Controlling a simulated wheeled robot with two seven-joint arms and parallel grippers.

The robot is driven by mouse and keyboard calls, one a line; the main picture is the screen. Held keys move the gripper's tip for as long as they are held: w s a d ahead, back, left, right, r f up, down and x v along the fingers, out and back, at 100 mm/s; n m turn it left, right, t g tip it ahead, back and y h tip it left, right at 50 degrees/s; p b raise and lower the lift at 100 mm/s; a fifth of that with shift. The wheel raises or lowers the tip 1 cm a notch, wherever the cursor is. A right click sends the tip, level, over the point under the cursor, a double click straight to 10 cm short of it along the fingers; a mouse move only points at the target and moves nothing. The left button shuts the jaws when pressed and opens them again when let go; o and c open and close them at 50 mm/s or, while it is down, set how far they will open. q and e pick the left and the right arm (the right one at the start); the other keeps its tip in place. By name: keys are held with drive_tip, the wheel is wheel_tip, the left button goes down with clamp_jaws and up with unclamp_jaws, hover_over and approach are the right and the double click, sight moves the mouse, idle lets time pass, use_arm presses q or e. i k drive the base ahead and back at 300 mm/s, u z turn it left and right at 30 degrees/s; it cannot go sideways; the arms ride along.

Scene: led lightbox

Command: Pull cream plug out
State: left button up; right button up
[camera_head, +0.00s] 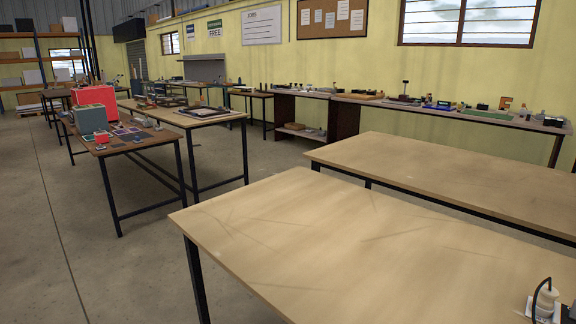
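A small cream plug (546,299) stands at the bottom right corner of the view, on the near wooden table. A black cable (536,294) loops up from beside it. A white piece (530,309), perhaps a socket or plate, shows at its base, partly cut off by the frame edge. A dark object (569,312) sits right beside it at the picture's edge. Whether the plug is seated in something cannot be told at this size.
The near wooden table (330,235) is otherwise bare. A second bare table (440,175) stands behind it. Workbenches with various items line the yellow wall (340,70). Tables with boxes (90,118) stand at left. Open concrete floor (110,270) lies at the lower left.

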sight(546, 298)
drive_tip(key=u, duration=0.4)
drive_tip(key=k, duration=0.95)
drive_tip(key=z, duration=0.85)
